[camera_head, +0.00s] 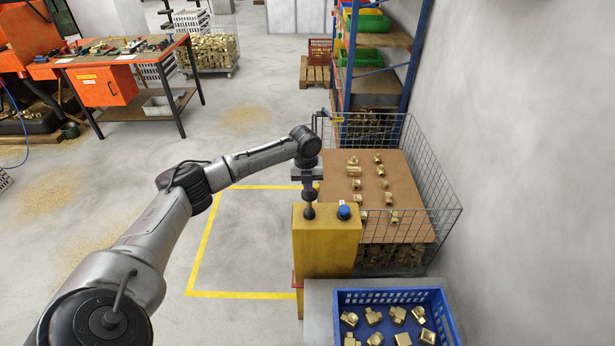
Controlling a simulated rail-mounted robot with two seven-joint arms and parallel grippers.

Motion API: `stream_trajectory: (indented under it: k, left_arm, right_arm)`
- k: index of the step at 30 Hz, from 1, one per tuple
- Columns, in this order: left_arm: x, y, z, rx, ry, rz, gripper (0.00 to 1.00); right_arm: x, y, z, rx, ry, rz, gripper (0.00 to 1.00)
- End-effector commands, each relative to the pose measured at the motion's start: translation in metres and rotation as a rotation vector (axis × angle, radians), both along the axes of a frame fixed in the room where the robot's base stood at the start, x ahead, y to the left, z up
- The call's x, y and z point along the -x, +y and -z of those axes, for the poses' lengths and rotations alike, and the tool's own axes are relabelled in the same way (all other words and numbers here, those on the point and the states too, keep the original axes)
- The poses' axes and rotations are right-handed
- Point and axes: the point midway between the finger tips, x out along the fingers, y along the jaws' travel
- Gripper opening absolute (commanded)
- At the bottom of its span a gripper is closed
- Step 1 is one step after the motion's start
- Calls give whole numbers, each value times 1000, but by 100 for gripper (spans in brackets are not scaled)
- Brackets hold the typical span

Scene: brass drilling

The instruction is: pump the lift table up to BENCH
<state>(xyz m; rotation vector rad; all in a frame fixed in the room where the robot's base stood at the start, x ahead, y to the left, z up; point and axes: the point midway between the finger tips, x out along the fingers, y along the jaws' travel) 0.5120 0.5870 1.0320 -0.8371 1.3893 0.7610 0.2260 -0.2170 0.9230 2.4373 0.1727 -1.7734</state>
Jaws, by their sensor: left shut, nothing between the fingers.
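A yellow control post (326,245) stands right of the picture's middle. On its top are a dark round button (309,213) at the left and a blue button (344,212) at the right. My left gripper (309,201) points straight down over the dark button, shut and empty. Its tips are at or just above that button; I cannot tell whether they touch. A grey flat top (319,309) in front of the post carries a blue crate (447,318) of brass fittings. I cannot make out a BENCH mark. My right gripper is not in view.
A wire cage (448,212) with brass fittings on a brown board (400,172) stands behind the post. A yellow floor outline (202,248) encloses bare floor left of the post. A shelf rack (412,60) and an orange workbench (120,58) are farther back.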

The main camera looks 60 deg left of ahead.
Motion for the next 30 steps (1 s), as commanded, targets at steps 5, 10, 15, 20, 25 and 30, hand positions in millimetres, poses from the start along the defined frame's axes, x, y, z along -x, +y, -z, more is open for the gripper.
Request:
stream_trajectory:
  k: [5,10,15,20,25,30]
  left_arm:
    - [0,-1,9,0,1,1,0]
    - [0,-1,10,0,1,1,0]
    - [0,-1,10,0,1,1,0]
    - [0,-1,26,3,4,0,0]
    - [0,-1,62,3,3,0,0]
    - [0,-1,77,1,3,2,0]
  right_arm:
    - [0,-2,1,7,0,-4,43]
    - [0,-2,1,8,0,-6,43]
    - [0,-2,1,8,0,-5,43]
    - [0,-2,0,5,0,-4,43]
    - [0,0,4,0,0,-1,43]
    - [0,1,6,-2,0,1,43]
